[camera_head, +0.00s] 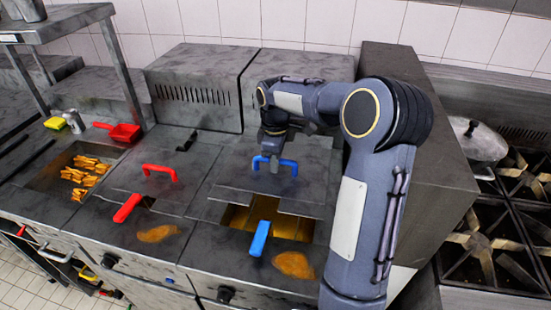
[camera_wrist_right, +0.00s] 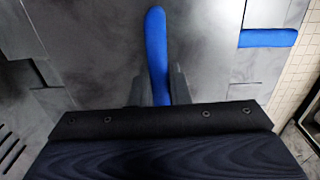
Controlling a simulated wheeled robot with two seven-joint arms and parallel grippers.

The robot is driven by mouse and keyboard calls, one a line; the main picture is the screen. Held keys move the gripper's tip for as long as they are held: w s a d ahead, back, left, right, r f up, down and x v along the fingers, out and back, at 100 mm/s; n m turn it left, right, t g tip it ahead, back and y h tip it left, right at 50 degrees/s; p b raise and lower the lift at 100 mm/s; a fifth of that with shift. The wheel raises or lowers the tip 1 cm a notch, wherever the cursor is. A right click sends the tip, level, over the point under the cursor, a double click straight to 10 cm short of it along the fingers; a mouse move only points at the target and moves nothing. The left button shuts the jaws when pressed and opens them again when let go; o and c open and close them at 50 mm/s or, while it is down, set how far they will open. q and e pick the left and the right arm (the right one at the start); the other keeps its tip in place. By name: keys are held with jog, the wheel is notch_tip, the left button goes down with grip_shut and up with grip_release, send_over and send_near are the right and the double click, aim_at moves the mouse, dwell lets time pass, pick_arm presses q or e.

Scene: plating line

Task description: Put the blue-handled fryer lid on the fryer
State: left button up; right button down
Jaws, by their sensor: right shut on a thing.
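The fryer lid (camera_head: 312,188) is a flat grey metal plate with a blue arched handle (camera_head: 289,163). It lies over the back part of the right fryer (camera_head: 207,257); amber oil (camera_head: 288,222) shows in the open front part. I cannot tell whether the lid touches the fryer. My right gripper (camera_head: 274,163) reaches down from behind and is shut on the blue handle. In the right wrist view the blue handle (camera_wrist_right: 155,45) stands between the two fingers (camera_wrist_right: 158,88). My left gripper is not in view.
A blue basket handle (camera_head: 260,238) sticks out at the fryer's front. On the left are a red-handled lid (camera_head: 150,185), a red basket handle (camera_head: 127,208) and a bin of fried food (camera_head: 80,178). A stove (camera_head: 500,240) with a pot (camera_head: 478,142) stands right.

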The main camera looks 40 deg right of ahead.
notch_tip(320, 180, down, 11)
jog(key=b, duration=0.8)
jog(key=shift+b, duration=0.3)
jog(key=shift+a, duration=0.1)
dwell(0.6)
jog(key=c, duration=1.3)
grip_release()
jog(key=shift+f, duration=0.1)
notch_tip(320, 180, up, 7)
jog(key=shift+r, duration=0.45)
